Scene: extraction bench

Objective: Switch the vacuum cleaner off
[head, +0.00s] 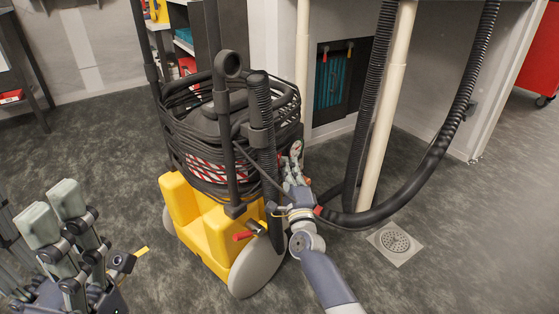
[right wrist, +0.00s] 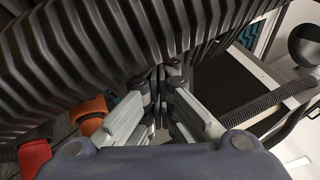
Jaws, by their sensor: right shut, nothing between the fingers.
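The vacuum cleaner (head: 205,215) stands upright on the floor, with a yellow base, grey wheels and a black body wrapped in cable. I cannot make out its switch. My right gripper (head: 296,152) is at the machine's right side, beside the ribbed hose, shut and empty. In the right wrist view its fingertips (right wrist: 160,78) are together under the large black ribbed hose (right wrist: 110,50); I cannot tell whether they touch it. My left gripper (head: 52,211) is at the lower left, away from the machine, with its finger pads apart and nothing between them.
A thick black hose (head: 400,200) loops right of my right arm, beside a cream pipe (head: 384,110). A floor drain (head: 394,241) lies at the right. A white bench frame (head: 480,90) stands behind. The floor between my left gripper and the machine is clear.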

